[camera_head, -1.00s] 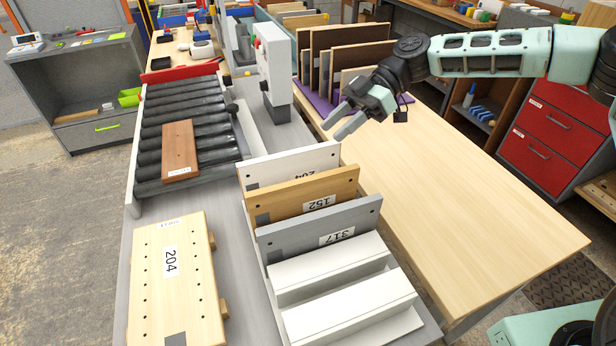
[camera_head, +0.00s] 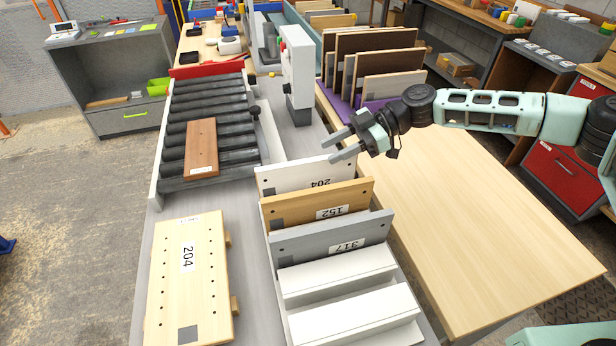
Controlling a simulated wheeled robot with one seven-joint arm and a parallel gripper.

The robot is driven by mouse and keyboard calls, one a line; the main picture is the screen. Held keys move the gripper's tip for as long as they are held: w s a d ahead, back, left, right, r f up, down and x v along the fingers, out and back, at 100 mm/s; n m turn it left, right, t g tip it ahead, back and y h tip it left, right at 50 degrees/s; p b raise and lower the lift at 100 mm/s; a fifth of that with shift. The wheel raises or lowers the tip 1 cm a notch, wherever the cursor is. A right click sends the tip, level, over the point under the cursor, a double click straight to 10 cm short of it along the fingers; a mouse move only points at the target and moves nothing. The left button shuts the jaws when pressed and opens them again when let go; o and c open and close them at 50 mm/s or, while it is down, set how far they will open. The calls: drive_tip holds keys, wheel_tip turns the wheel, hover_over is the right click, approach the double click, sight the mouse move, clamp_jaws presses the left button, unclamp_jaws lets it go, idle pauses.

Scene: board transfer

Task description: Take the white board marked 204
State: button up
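The white board marked 204 (camera_head: 290,179) stands on edge at the back of a white slotted rack (camera_head: 352,317). Its label reads upside down near its top right. My gripper (camera_head: 333,149) is open and empty, just above and behind the board's top right corner. Its two fingers point left and I see a gap between them. I cannot tell whether a finger touches the board. A wooden board marked 152 (camera_head: 290,209) and a grey board marked 317 (camera_head: 300,242) stand in front of the white board.
A light wooden fixture marked 204 (camera_head: 207,290) lies left of the rack. Behind it is a roller conveyor (camera_head: 230,131) with a brown board (camera_head: 201,143). A white post (camera_head: 297,75) stands behind the rack. A bare wooden table (camera_head: 470,220) lies to the right, with brown boards (camera_head: 375,42) upright at its far end.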

sight(312, 160)
drive_tip(key=p+x, duration=0.3)
drive_tip(key=x, duration=0.2)
drive_tip(key=shift+a+r+p, duration=0.15)
drive_tip(key=shift+r+p, duration=0.05)
drive_tip(key=shift+p, duration=0.2)
drive_tip(key=shift+a+f, duration=0.15)
drive_tip(key=shift+f, duration=0.15)
clamp_jaws()
drive_tip(key=shift+r, duration=0.15)
idle(0.8)
